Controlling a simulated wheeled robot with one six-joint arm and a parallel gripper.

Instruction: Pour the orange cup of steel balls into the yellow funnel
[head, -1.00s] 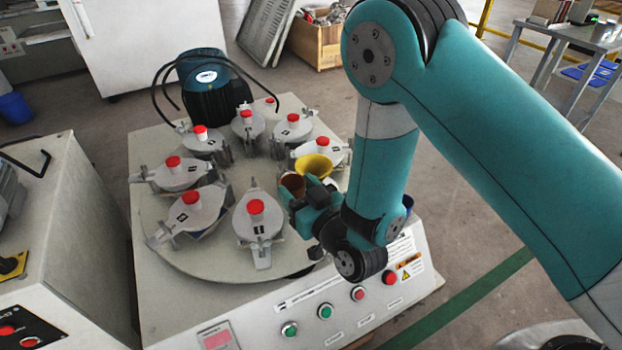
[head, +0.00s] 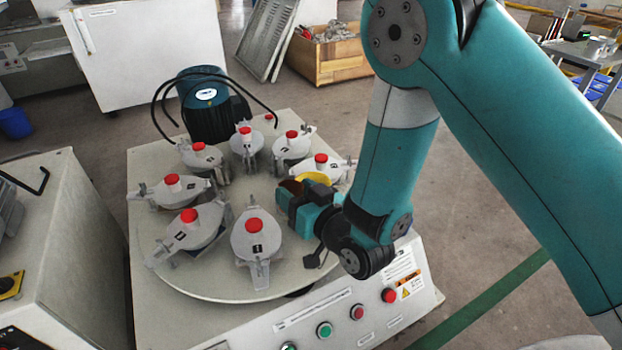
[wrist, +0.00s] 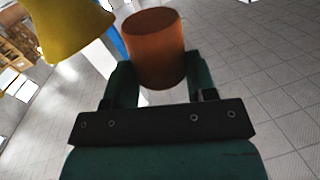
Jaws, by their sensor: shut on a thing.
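My gripper (wrist: 158,82) is shut on the orange cup (wrist: 157,47), with one finger on each side of it in the wrist view. The cup's inside and the steel balls cannot be seen there. The yellow funnel (wrist: 70,25) is at the upper left of the wrist view, to the left of the cup and apart from it in the picture. In the head view the funnel (head: 318,178) shows only in part, behind my gripper (head: 296,195). The cup (head: 291,186) is a small brown-orange patch by the funnel, tilted and mostly hidden.
Several grey jars with red knobs, such as the front one (head: 257,240), ring the round turntable (head: 215,285). A dark motor with black hoses (head: 208,105) stands behind them. Buttons (head: 357,312) line the machine's front panel.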

